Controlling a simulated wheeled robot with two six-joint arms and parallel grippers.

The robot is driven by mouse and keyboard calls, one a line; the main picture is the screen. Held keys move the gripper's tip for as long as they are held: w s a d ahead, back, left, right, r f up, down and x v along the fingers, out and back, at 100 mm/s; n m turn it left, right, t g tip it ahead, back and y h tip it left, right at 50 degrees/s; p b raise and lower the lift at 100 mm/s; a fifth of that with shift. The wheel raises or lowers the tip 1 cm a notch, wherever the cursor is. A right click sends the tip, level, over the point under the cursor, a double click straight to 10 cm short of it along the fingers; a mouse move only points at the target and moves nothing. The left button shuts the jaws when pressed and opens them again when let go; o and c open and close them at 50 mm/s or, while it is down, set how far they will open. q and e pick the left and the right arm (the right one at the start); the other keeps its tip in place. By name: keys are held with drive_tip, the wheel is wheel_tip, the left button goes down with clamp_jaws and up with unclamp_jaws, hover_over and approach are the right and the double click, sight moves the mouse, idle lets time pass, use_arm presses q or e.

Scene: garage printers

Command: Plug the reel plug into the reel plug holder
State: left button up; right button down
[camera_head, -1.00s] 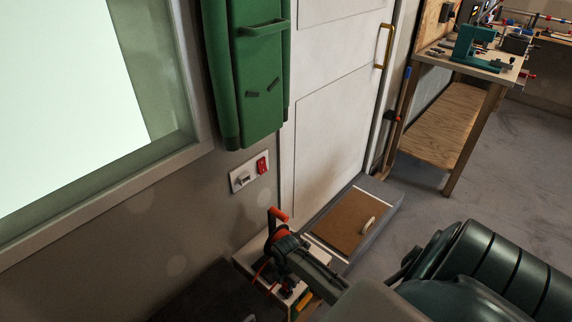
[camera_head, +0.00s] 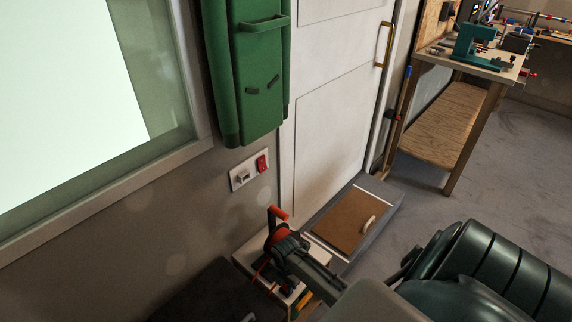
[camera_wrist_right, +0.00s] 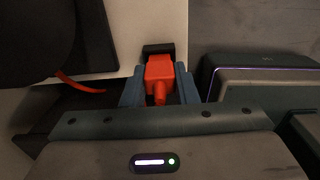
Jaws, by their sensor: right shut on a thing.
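The orange reel plug (camera_wrist_right: 160,72) is between the blue fingers of my right gripper (camera_wrist_right: 159,88) in the right wrist view. The gripper is shut on it. A black block (camera_wrist_right: 158,48), which looks like the reel plug holder, sits directly beyond the plug's far end. I cannot tell whether the plug is inside it or only against it. In the head view my right gripper (camera_head: 288,255) is at the cable reel (camera_head: 272,242), and its arm hides the plug and holder. My left gripper is not in view.
The reel has an orange crank handle (camera_head: 278,213) standing up. An orange cable (camera_wrist_right: 80,84) runs at the left of the wrist view. A wall socket plate (camera_head: 243,176) with a red switch (camera_head: 262,164) is above. A brown mat (camera_head: 340,225) lies before the white door (camera_head: 335,130).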

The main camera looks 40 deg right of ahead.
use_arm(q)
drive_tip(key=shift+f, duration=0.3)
use_arm(e)
drive_tip(key=shift+f, duration=0.55)
drive_tip(key=c, duration=1.1)
unclamp_jaws()
drive_tip(key=shift+o, duration=0.2)
drive_tip(key=shift+r, duration=0.5)
wheel_tip(320, 180, up, 8)
drive_tip(key=shift+r, duration=0.15)
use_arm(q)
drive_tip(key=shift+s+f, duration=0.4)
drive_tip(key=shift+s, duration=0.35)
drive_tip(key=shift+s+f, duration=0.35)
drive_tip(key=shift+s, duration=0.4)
use_arm(e)
drive_tip(key=shift+r, duration=0.75)
